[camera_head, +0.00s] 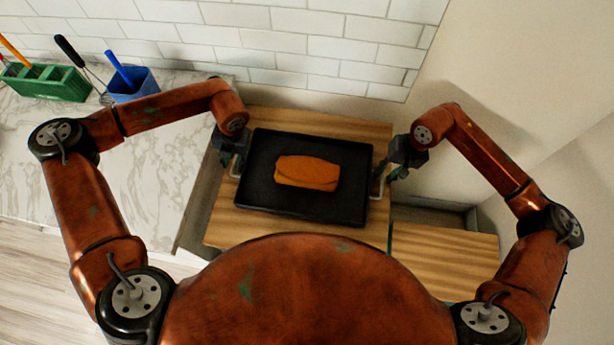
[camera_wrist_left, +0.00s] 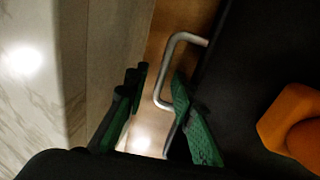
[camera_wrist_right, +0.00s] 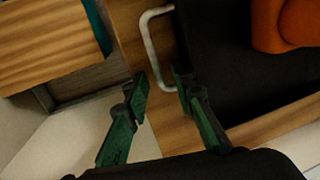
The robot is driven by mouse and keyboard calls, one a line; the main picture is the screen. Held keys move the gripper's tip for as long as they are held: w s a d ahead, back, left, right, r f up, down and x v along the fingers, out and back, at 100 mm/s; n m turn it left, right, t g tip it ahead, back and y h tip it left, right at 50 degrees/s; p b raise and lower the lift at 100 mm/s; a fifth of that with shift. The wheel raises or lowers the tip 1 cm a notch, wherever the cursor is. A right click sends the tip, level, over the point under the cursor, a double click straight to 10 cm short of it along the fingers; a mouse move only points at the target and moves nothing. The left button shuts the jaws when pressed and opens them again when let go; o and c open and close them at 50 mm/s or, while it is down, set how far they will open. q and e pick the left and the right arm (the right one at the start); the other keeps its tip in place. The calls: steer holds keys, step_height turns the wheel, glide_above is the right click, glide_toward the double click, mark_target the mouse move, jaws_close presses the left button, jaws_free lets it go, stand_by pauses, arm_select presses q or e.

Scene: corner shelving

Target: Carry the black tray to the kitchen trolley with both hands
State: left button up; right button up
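The black tray (camera_head: 262,203) lies flat on a light wooden top (camera_head: 300,122) and carries an orange-brown loaf-like item (camera_head: 307,172). It has a metal handle at each short side. My left gripper (camera_head: 236,163) is at the tray's left side. In the left wrist view its green fingers (camera_wrist_left: 158,110) are apart, near the left handle (camera_wrist_left: 160,80). My right gripper (camera_head: 385,178) is at the right side. In the right wrist view its fingers (camera_wrist_right: 160,95) are apart, near the right handle (camera_wrist_right: 150,42). Neither grip is closed. I cannot tell whether the wooden top is the trolley.
A marble counter (camera_head: 140,185) is at the left, with a green holder (camera_head: 45,82) and a blue utensil cup (camera_head: 133,84). A tiled wall (camera_head: 300,45) is behind. A second wooden surface (camera_head: 445,255) is at the lower right, beside a beige wall.

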steer(key=shift+r, duration=0.2)
arm_select(q)
step_height(320, 180, up, 12)
steer(key=d, duration=0.2)
steer(key=shift+w+d+f, duration=0.15)
steer(key=shift+w, duration=0.05)
arm_select(e)
step_height(320, 180, up, 11)
steer(key=d, duration=0.2)
steer(key=shift+w+d+r, duration=0.15)
steer(key=shift+r, duration=0.05)
stand_by(0.5)
